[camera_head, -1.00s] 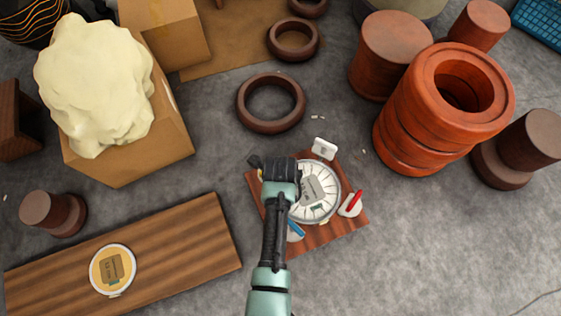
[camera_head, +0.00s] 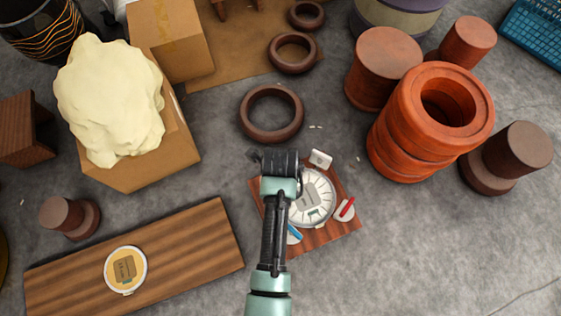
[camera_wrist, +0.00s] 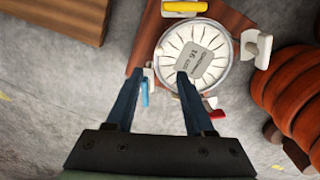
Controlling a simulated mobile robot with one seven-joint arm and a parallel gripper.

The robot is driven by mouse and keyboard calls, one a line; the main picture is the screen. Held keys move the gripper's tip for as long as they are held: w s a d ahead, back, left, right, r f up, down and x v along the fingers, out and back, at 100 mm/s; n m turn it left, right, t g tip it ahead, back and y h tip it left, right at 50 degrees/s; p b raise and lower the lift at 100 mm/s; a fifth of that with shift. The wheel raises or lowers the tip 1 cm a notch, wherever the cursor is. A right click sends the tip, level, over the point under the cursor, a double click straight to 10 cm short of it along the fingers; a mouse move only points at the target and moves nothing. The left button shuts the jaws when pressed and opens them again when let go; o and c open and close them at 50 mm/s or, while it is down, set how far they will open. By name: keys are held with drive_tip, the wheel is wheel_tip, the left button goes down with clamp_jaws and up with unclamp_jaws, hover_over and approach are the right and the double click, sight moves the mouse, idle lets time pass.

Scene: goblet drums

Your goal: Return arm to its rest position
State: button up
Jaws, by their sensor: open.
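My arm reaches up from the bottom of the head view, with my gripper (camera_head: 277,160) above the left edge of a small reddish wooden board (camera_head: 322,242). A round, white-rimmed disc with a label (camera_head: 316,200) sits on that board and is partly hidden by my arm. In the wrist view my gripper (camera_wrist: 165,76) is open, its two dark fingers apart with nothing between them. The disc (camera_wrist: 172,42) lies beyond the fingertips. White pieces with blue, red and yellow parts surround it.
A long wooden board (camera_head: 190,255) with a yellow disc (camera_head: 125,270) lies at lower left. A cardboard box (camera_head: 150,177) bears a cream lump (camera_head: 108,100). Brown rings (camera_head: 245,118) lie ahead; stacked orange rings (camera_head: 400,150) stand right. Floor at lower right is clear.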

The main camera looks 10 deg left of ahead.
drive_tip(key=shift+r, duration=0.4)
idle(0.3)
